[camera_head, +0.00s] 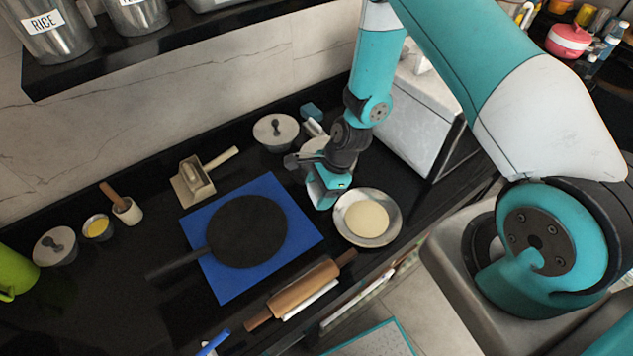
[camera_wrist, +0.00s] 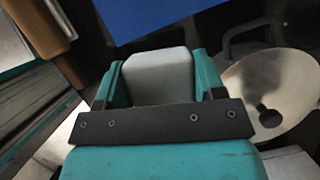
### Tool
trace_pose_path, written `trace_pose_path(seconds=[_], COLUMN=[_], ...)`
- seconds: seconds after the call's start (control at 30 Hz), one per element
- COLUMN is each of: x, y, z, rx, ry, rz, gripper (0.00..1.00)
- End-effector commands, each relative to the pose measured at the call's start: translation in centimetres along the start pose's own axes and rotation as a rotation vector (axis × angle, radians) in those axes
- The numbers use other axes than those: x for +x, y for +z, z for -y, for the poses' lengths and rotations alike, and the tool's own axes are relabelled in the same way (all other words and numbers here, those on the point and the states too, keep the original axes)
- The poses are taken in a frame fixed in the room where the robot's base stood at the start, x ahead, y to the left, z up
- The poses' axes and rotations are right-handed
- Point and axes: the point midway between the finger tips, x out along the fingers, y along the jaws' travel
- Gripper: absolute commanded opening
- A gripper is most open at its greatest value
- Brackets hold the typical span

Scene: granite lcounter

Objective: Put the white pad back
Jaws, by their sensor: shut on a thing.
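My gripper (camera_head: 325,195) is low over the dark counter, between the blue mat and the plate with the flatbread. In the wrist view, its teal fingers are shut on the white pad (camera_wrist: 158,78), a pale block with rounded corners.
A dark pan (camera_head: 248,232) lies on the blue mat (camera_head: 232,291). A metal plate (camera_head: 394,217) holds a pale flatbread (camera_head: 367,220). A rolling pin (camera_head: 300,289) lies in front. A lidded pot (camera_head: 275,134) and a wooden-handled scoop (camera_head: 193,186) stand behind.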

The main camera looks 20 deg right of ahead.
Motion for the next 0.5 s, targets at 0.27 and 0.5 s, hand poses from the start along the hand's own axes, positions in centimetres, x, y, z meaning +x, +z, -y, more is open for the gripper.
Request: trace_pose_path(seconds=[0.27, 0.5], x=[0.3, 2.0], y=[0.7, 0.0], z=[0.0, 0.0], rx=[0.162, 0.162], ry=[-0.067, -0.067], rz=[-0.002, -0.002], gripper=[0.33, 0.33])
